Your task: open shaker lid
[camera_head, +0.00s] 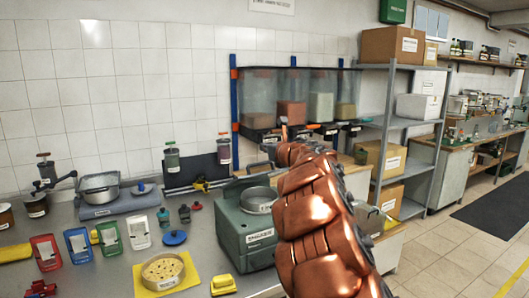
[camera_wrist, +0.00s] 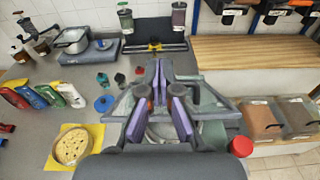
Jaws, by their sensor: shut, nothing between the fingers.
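The shaker looks to be the green boxy machine (camera_head: 245,240) with a white label on its front, on the grey bench. A round grey metal part (camera_head: 259,199) sits on its top. I cannot tell which part is its lid, or whether that is open. My copper arm covers the machine's right side in the head view. In the wrist view, my gripper (camera_wrist: 160,68) is shut and empty, its purple-padded fingers together at the tips, over the green machine (camera_wrist: 214,132). The fingers hide much of its top, and I cannot tell whether they touch it.
A round sieve (camera_head: 163,272) on a yellow mat, a blue disc (camera_head: 174,238) and small bottles stand left of the machine. A pan (camera_head: 100,187) sits on a scale behind. Dispenser bins (camera_head: 292,98) hang at the back wall. A red round cap (camera_wrist: 241,146) shows right of the gripper.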

